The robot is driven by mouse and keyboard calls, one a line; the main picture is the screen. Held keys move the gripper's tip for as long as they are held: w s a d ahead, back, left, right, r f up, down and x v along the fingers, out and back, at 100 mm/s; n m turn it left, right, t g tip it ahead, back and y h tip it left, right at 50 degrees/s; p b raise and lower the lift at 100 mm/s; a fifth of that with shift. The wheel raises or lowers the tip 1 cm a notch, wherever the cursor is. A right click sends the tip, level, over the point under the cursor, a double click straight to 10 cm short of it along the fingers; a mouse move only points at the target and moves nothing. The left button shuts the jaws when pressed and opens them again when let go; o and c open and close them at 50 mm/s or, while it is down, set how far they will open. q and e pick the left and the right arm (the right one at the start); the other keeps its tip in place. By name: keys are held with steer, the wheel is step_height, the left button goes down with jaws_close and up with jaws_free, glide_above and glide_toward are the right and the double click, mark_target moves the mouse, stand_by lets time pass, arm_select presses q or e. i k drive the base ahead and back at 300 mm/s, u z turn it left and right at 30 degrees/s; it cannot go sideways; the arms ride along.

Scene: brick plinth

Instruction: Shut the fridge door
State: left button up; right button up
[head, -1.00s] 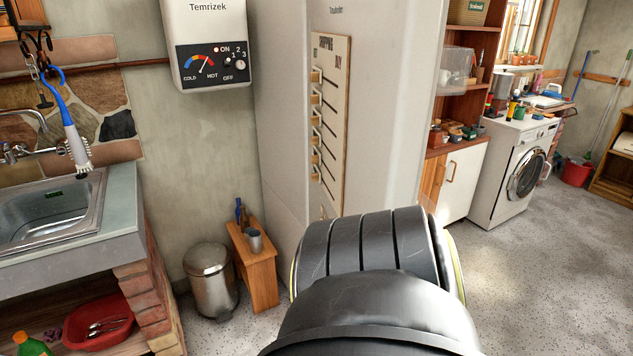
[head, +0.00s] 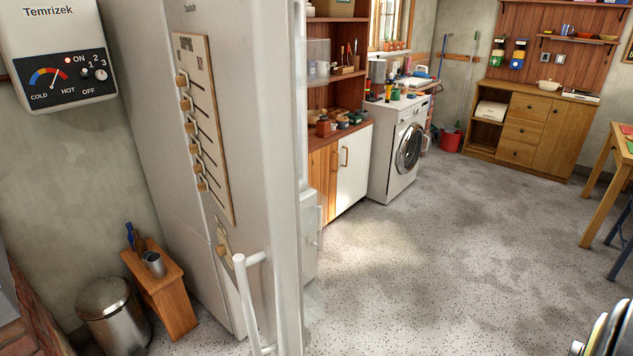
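The tall white fridge stands left of centre in the head view, its side (head: 140,120) facing me. Its white door (head: 265,130) is seen at a steep slant, with a white bar handle (head: 248,300) low on its outer face. Pale bin-like parts show just beyond the door's far edge, so the door appears to stand open. The fridge's inside is hidden. Neither gripper is in view; only a small part of my own body shows in the bottom right corner.
A wooden stool (head: 165,290) and a metal bin (head: 115,315) stand left of the fridge. A washing machine (head: 400,150) and low cabinet (head: 352,175) are behind it. A wooden table (head: 605,170) is at the right edge. The speckled floor (head: 430,270) right of the door is clear.

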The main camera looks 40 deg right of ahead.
mark_target(239, 58)
steer(key=z, duration=0.5)
steer(key=i, duration=1)
